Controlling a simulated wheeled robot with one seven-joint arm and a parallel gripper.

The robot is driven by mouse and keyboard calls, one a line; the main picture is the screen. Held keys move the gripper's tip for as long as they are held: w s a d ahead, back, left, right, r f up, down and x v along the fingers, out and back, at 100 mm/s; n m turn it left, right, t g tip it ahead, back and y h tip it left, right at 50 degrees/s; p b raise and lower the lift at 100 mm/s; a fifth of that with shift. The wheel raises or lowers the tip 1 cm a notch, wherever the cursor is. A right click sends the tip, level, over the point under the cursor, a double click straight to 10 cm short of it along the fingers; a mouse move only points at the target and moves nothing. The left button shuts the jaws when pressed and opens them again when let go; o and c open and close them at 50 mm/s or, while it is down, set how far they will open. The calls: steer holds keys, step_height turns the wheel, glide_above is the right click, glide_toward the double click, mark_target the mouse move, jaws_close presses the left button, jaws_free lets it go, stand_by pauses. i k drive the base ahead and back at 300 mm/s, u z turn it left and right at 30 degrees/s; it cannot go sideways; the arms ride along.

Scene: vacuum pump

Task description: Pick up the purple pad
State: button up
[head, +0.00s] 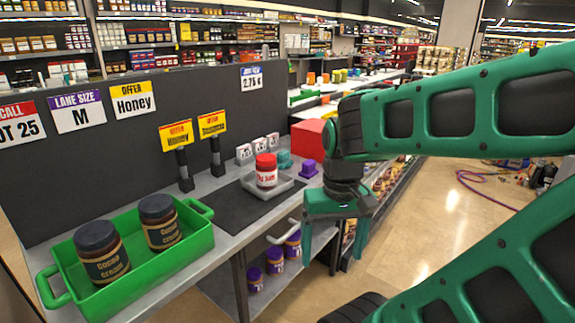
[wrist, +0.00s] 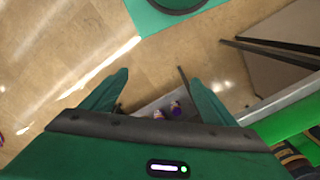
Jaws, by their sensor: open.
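The purple pad (head: 308,168) is a small block on the grey counter, right of a tray with a red jar and close to a teal block. It is small in the head view, and I cannot make it out in the wrist view. My gripper (head: 332,256) points down in front of the counter's right part, its fingers apart and empty. In the wrist view my gripper (wrist: 157,82) shows both fingers spread over floor and a lower shelf. My gripper is apart from the pad.
A green tray (head: 200,246) with two cocoa cream jars stands on the counter's left. A small grey tray (head: 288,184) holds a red-lidded jar (head: 266,170). A red box (head: 308,137) stands behind the pad. Purple-lidded jars (head: 275,259) stand on the lower shelf. Open floor lies right.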

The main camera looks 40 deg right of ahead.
mark_target(308, 171)
steer(key=z, duration=1.05)
